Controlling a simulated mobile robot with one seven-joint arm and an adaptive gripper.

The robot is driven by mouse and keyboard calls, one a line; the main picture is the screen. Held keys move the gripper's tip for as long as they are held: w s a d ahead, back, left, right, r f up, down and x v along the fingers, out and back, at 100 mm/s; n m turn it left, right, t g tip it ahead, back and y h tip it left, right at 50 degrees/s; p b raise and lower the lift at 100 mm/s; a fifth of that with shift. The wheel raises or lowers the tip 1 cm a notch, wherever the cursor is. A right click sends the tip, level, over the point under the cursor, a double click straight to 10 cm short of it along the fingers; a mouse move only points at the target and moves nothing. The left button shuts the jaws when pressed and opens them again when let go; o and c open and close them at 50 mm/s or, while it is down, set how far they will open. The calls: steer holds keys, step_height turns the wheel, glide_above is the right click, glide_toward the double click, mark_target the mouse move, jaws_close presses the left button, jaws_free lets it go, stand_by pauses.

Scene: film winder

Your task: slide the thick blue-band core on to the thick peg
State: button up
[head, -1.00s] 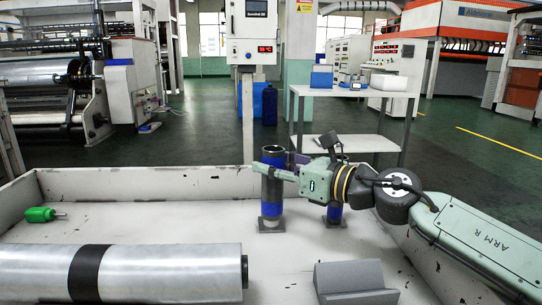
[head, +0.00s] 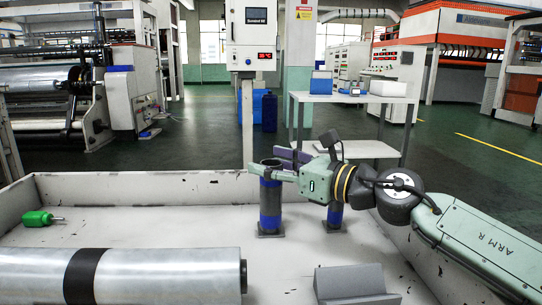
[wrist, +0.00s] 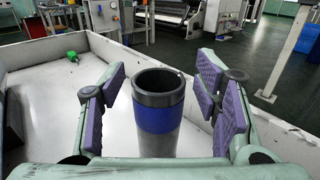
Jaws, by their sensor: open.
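The thick blue-band core (head: 270,192) is a grey tube with a wide blue band, standing upright in the tray. In the wrist view the core (wrist: 158,118) shows its open, dark top end between my fingers. My gripper (wrist: 163,95) is open, with its purple pads apart on both sides of the core and gaps visible. In the head view my gripper (head: 285,167) reaches in from the right near the core's upper part. The thick peg is hidden; the core appears to stand around it, over a dark base plate (head: 270,233).
A second, shorter blue-based post (head: 335,217) stands to the right, partly behind my arm. A large silver roll (head: 150,275), a grey V-block (head: 350,281) and a green-handled screwdriver (head: 37,218) lie in the white-walled tray (head: 130,188). The tray floor between is clear.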

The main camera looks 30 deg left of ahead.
mark_target(281, 184)
steer(key=shift+m, duration=0.3)
steer(key=f, duration=0.4)
steer(key=shift+w+a+f, duration=0.15)
steer(key=shift+a+f, duration=0.1)
steer(key=shift+f, duration=0.05)
steer(key=shift+s+d+r, duration=0.2)
steer(key=shift+d+r, duration=0.2)
steer(key=shift+d, duration=0.3)
steer(key=d+r, duration=0.3)
steer(key=d, duration=0.4)
steer(key=shift+s+d+r, duration=0.15)
steer(key=shift+s+r, duration=0.05)
steer(key=shift+s, duration=0.15)
steer(key=shift+r, duration=0.15)
steer(key=shift+p, duration=0.3)
